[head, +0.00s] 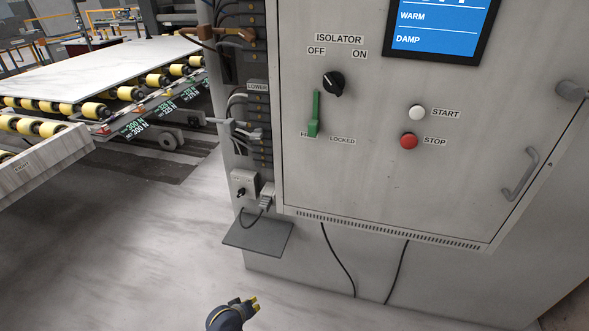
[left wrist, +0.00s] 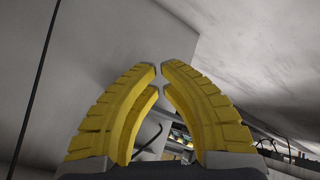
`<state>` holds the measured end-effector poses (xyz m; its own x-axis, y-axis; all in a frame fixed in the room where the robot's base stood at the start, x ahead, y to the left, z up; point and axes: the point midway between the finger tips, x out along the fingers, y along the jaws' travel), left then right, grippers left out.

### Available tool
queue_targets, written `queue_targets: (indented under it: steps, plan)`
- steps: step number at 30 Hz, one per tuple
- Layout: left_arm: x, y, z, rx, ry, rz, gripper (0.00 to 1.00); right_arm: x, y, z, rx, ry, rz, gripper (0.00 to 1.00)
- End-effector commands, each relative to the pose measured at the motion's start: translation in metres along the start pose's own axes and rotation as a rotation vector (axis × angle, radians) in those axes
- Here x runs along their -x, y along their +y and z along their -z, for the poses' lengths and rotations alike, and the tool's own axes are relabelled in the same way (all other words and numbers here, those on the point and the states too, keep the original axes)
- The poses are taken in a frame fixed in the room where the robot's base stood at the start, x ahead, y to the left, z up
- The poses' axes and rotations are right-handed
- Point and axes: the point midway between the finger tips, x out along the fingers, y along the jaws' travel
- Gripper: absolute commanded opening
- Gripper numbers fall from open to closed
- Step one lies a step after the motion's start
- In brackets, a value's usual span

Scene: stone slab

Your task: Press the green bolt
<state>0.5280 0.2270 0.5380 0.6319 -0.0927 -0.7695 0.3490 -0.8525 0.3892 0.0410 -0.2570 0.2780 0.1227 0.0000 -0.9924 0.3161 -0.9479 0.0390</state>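The green bolt (head: 314,127) is on the front of the pale cabinet, below the black isolator knob (head: 333,83). It has a narrow upright stem and a wider lower end. A LOCKED label is to its right, and another label is partly hidden behind its lower end. My left gripper (head: 255,303) is low in the head view, well below the bolt and apart from the cabinet. In the left wrist view its yellow fingers (left wrist: 160,70) are drawn together with only a slim gap at the tips and nothing between them. My right gripper is out of view.
A white START button (head: 417,112), a red STOP button (head: 408,141) and a door handle (head: 519,174) are on the cabinet. A small grey shelf (head: 258,238) juts out at its lower left. Cables hang below. A roller conveyor (head: 120,95) stands at left. The floor between is clear.

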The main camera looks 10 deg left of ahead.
Motion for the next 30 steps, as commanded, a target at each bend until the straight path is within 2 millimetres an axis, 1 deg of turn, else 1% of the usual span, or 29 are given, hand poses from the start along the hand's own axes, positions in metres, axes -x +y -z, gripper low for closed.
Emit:
queue_targets:
  steps: [1, 2, 3, 5, 6, 8, 9, 11, 12, 14, 15, 17, 18, 20, 21, 23, 24, 27, 30]
  plan:
    - [0.009, 0.025, 0.034, 0.048, 0.035, -0.037, 0.0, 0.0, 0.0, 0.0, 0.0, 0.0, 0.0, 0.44]
    - [0.015, 0.038, 0.052, 0.078, 0.051, -0.056, 0.0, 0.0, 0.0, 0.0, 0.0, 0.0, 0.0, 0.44]
    - [0.025, 0.056, 0.074, 0.118, 0.07, -0.083, 0.0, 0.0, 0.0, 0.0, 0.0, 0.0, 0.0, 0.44]
    - [0.041, 0.082, 0.107, 0.179, 0.097, -0.127, 0.0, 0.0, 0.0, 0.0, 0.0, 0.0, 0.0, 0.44]
    - [0.054, 0.099, 0.128, 0.216, 0.114, -0.158, 0.0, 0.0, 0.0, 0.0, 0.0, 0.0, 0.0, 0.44]
    - [0.075, 0.125, 0.158, 0.274, 0.136, -0.206, 0.0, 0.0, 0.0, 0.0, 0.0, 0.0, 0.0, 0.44]
    - [0.09, 0.142, 0.178, 0.31, 0.15, -0.241, 0.0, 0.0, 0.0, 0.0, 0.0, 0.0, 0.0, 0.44]
    - [0.116, 0.166, 0.205, 0.363, 0.167, -0.292, 0.0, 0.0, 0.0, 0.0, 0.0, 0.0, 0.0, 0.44]
    - [0.134, 0.181, 0.222, 0.396, 0.177, -0.327, 0.0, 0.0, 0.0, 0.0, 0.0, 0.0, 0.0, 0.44]
    - [0.163, 0.203, 0.245, 0.444, 0.191, -0.383, 0.0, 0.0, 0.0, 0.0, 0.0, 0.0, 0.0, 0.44]
    - [0.183, 0.217, 0.259, 0.475, 0.196, -0.419, 0.0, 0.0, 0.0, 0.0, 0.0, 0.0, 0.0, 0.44]
    - [0.215, 0.236, 0.278, 0.516, 0.204, -0.474, 0.0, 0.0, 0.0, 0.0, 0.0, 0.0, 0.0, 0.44]
    - [0.236, 0.249, 0.289, 0.543, 0.208, -0.511, 0.0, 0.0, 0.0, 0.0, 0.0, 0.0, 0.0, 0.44]
    - [0.269, 0.266, 0.303, 0.579, 0.211, -0.567, 0.0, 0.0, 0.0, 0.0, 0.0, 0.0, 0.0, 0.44]
    - [0.291, 0.276, 0.31, 0.601, 0.211, -0.603, 0.0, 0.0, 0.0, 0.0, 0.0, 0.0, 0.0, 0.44]
    - [0.322, 0.289, 0.32, 0.63, 0.211, -0.655, 0.0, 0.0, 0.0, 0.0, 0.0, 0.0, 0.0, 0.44]
    - [0.342, 0.296, 0.324, 0.646, 0.21, -0.686, 0.0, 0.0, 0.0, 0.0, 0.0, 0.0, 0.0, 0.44]
    - [0.387, 0.311, 0.331, 0.68, 0.204, -0.757, 0.0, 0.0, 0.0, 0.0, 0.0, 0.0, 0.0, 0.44]
    - [0.422, 0.321, 0.333, 0.704, 0.197, -0.814, 0.0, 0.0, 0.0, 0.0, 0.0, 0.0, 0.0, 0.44]
